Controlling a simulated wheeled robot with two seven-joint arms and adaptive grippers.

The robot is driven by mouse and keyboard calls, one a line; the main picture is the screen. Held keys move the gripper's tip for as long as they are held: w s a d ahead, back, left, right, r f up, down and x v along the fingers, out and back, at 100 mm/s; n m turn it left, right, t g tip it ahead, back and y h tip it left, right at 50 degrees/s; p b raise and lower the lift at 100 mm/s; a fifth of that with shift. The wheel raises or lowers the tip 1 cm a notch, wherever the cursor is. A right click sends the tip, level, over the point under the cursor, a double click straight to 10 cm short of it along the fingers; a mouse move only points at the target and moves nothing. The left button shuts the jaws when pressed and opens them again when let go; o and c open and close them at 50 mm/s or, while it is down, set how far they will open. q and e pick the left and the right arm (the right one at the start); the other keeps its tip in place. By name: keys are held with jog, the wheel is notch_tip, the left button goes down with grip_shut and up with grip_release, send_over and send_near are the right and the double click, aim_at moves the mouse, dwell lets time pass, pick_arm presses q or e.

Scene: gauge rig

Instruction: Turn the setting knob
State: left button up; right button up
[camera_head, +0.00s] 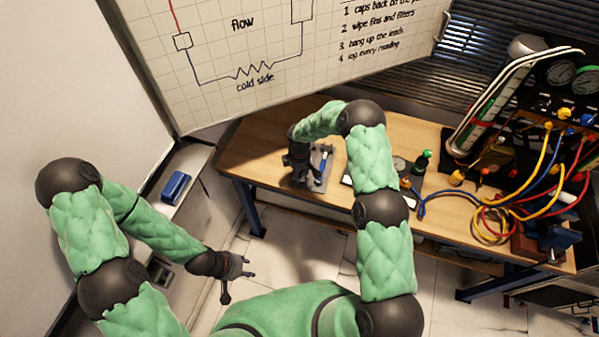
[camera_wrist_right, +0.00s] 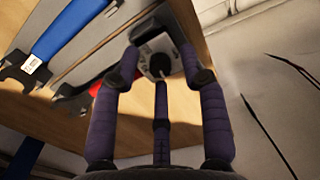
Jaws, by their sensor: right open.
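A small light grey box with a dark round knob (camera_wrist_right: 158,66), apparently the setting knob, shows at the top middle of the right wrist view. My right gripper (camera_wrist_right: 160,72) is open, its purple fingers spread to either side of the knob and a third finger below it. I cannot tell whether any finger touches it. In the head view my right gripper (camera_head: 298,168) is over the left end of the workbench and hides the knob. My left gripper (camera_head: 238,270) is open and empty above the floor, away from the bench.
A blue-handled wrench (camera_wrist_right: 68,38) and a red-handled tool (camera_wrist_right: 98,86) lie beside the box. The wooden workbench (camera_head: 255,150) carries coiled coloured hoses (camera_head: 490,222) and a gauge rig (camera_head: 505,95) at the right. A whiteboard (camera_head: 270,40) stands behind. A blue eraser-like block (camera_head: 176,186) lies on a ledge.

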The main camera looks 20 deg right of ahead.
jog(key=shift+c, duration=0.3)
grip_shut()
